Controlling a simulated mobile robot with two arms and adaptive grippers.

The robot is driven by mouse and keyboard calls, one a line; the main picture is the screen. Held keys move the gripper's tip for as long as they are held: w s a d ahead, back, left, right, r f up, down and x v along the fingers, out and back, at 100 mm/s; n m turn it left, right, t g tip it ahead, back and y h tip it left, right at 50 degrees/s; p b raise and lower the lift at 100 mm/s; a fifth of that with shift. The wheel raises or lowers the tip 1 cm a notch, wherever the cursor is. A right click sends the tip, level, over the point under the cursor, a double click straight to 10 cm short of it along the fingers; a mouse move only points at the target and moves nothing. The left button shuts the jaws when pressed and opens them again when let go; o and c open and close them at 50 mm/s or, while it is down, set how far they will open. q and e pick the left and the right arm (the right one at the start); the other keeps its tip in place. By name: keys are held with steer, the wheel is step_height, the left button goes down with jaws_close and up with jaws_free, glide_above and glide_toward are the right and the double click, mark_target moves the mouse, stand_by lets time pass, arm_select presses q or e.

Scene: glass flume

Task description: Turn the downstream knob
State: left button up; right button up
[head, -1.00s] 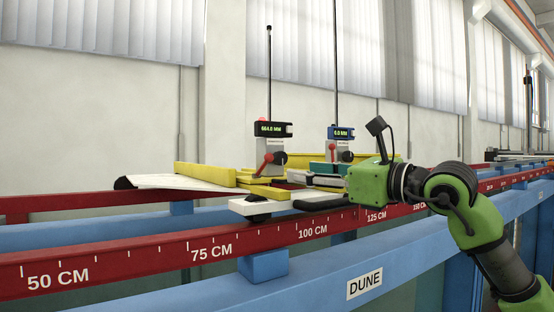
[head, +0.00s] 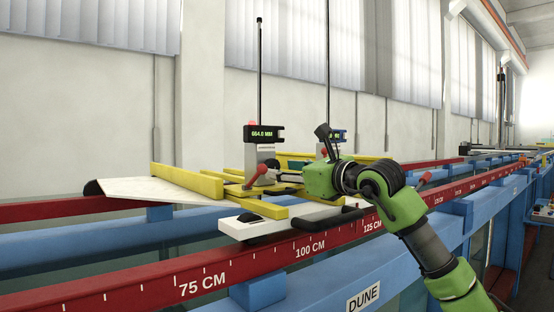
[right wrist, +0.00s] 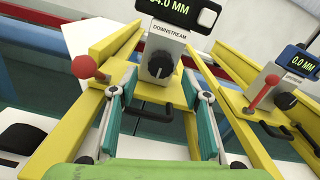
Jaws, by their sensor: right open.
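The downstream gauge (head: 264,134) reads 664.0 MM and stands on the yellow-framed carriage. In the right wrist view its grey post carries the DOWNSTREAM label (right wrist: 171,31), with the black downstream knob (right wrist: 160,63) below it. A red-tipped lever (right wrist: 86,70) sticks out to the left of the knob. My right gripper (head: 284,177) reaches in from the right at the post. In the right wrist view the gripper (right wrist: 160,82) is open, its teal and grey fingers spread left and right of the knob's line. Contact with the knob cannot be told. My left gripper is out of view.
A second gauge (right wrist: 302,58) reading 0.0 MM, with its own black knob (right wrist: 287,101) and red lever (right wrist: 261,94), stands to the right. Yellow rails (right wrist: 229,115) flank the fingers. The red scale rail (head: 150,289) runs along the front.

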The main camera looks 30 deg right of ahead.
mark_target(275, 167)
steer(key=w+p, duration=0.1)
steer(key=w, duration=0.1)
steer(key=shift+w+a+r, duration=0.1)
steer(key=shift+w, duration=0.4)
steer(key=c, duration=1.1)
arm_select(q)
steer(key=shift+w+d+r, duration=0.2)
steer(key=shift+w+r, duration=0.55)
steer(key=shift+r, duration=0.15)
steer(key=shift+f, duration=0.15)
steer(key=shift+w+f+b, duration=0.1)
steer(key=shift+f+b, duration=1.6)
steer(key=shift+b, duration=0.1)
arm_select(e)
steer(key=shift+a+m, duration=0.1)
steer(key=shift+m, duration=3.7)
